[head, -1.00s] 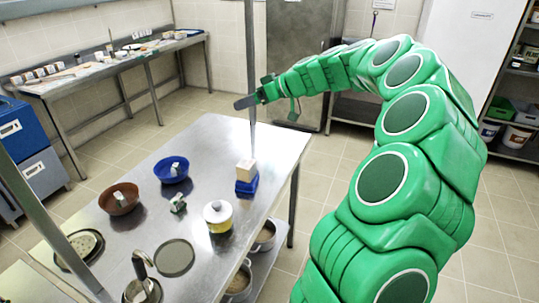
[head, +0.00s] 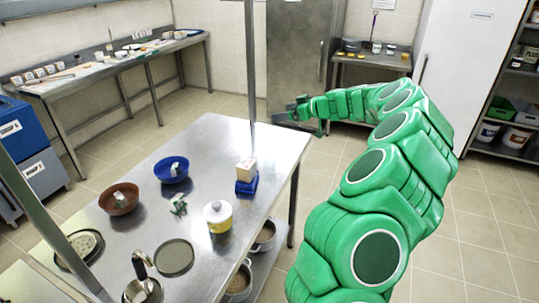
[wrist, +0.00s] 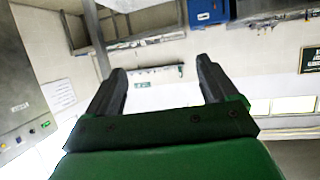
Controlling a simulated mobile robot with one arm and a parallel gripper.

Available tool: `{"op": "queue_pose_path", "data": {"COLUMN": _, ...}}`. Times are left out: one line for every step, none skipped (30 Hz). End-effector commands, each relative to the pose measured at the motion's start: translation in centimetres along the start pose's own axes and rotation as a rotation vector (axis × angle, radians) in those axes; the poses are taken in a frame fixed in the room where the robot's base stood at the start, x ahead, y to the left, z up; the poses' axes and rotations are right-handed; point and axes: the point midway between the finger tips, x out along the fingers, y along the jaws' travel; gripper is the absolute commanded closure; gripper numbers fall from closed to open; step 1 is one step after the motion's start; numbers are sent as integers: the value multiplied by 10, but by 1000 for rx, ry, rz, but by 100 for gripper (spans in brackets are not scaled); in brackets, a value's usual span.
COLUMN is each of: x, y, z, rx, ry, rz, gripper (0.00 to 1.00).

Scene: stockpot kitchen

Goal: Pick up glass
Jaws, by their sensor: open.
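My gripper (head: 298,110) is open and empty, held in the air beyond the far end of the steel table (head: 225,140). In the wrist view its two fingers (wrist: 161,70) stand apart with nothing between them; only walls and distant fittings show behind. I cannot make out a glass for certain. A small greenish, partly clear object (head: 178,206) sits on the table between the bowls and a yellow pot with a white lid (head: 218,220), but it is too small to identify.
A brown bowl (head: 119,200), a blue bowl (head: 171,171), a dark round plate (head: 174,258) and a blue block with a pale cube (head: 246,170) stand on the table. A steel post (head: 250,60) rises at its far edge. A side counter (head: 110,65) stands far left.

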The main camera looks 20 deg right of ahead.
Motion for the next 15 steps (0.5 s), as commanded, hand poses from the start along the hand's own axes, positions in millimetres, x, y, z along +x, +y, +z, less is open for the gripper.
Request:
{"op": "queue_pose_path", "data": {"x": 4, "y": 0, "z": 10, "rx": 3, "ry": -1, "rz": -1, "gripper": 14}}
{"op": "queue_pose_path", "data": {"x": 6, "y": 0, "z": 15, "rx": 4, "ry": -1, "rz": 0, "gripper": 14}}
{"op": "queue_pose_path", "data": {"x": 8, "y": 0, "z": 21, "rx": 4, "ry": -1, "rz": 1, "gripper": 14}}
{"op": "queue_pose_path", "data": {"x": 11, "y": 1, "z": 27, "rx": 5, "ry": -1, "rz": 1, "gripper": 14}}
{"op": "queue_pose_path", "data": {"x": 13, "y": 1, "z": 33, "rx": 5, "ry": -2, "rz": 2, "gripper": 14}}
{"op": "queue_pose_path", "data": {"x": 16, "y": 1, "z": 40, "rx": 4, "ry": -3, "rz": 2, "gripper": 14}}
{"op": "queue_pose_path", "data": {"x": 19, "y": 1, "z": 46, "rx": 4, "ry": -3, "rz": 2, "gripper": 14}}
{"op": "queue_pose_path", "data": {"x": 21, "y": 1, "z": 52, "rx": 4, "ry": -3, "rz": 2, "gripper": 14}}
{"op": "queue_pose_path", "data": {"x": 24, "y": 1, "z": 59, "rx": 4, "ry": -3, "rz": 2, "gripper": 14}}
{"op": "queue_pose_path", "data": {"x": 27, "y": 1, "z": 65, "rx": 3, "ry": -3, "rz": 2, "gripper": 14}}
{"op": "queue_pose_path", "data": {"x": 29, "y": 1, "z": 71, "rx": 3, "ry": -3, "rz": 1, "gripper": 14}}
{"op": "queue_pose_path", "data": {"x": 33, "y": 0, "z": 80, "rx": 4, "ry": -2, "rz": 1, "gripper": 14}}
{"op": "queue_pose_path", "data": {"x": 36, "y": 0, "z": 88, "rx": 4, "ry": -2, "rz": 1, "gripper": 14}}
{"op": "queue_pose_path", "data": {"x": 39, "y": 0, "z": 95, "rx": 5, "ry": -3, "rz": 0, "gripper": 14}}
{"op": "queue_pose_path", "data": {"x": 44, "y": 0, "z": 107, "rx": 7, "ry": -4, "rz": 0, "gripper": 14}}
